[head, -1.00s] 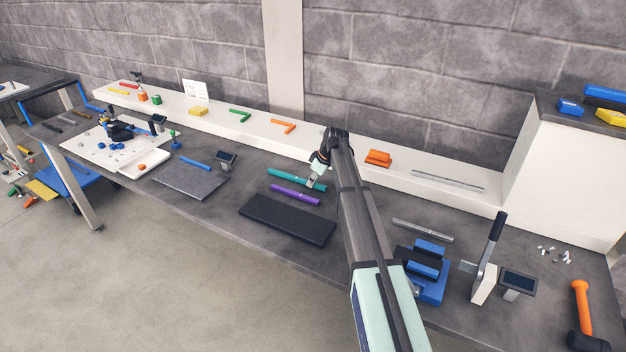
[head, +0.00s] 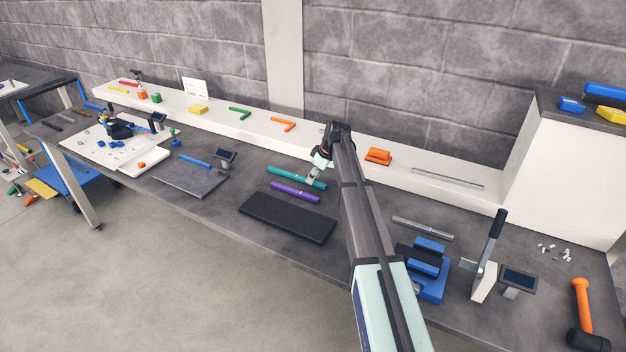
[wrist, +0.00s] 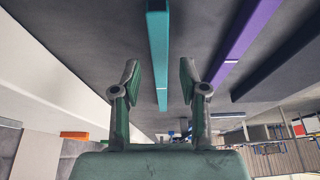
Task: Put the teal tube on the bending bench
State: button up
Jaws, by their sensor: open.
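The teal tube (head: 289,175) lies on the grey workbench (head: 230,220), just behind a purple tube (head: 296,192). My gripper (head: 314,178) is over the right end of the teal tube, pointing down. In the wrist view my gripper (wrist: 160,82) is open, and the teal tube (wrist: 158,45) runs lengthwise between the lines of its two fingers, touching neither as far as I can see. I cannot tell for certain which fixture is the bending bench; a white board with a dark blue device (head: 120,130) stands at the left.
A black mat (head: 287,219) lies in front of the tubes. A blue clamp-like fixture (head: 428,272) and a lever tool (head: 487,262) stand at the right. The white ledge (head: 340,150) along the wall carries coloured pieces. Bench space between the grey plate (head: 189,179) and the tubes is clear.

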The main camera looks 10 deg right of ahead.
jog(key=b+v, duration=0.2)
jog(key=v, duration=0.8)
jog(key=shift+r, duration=0.2)
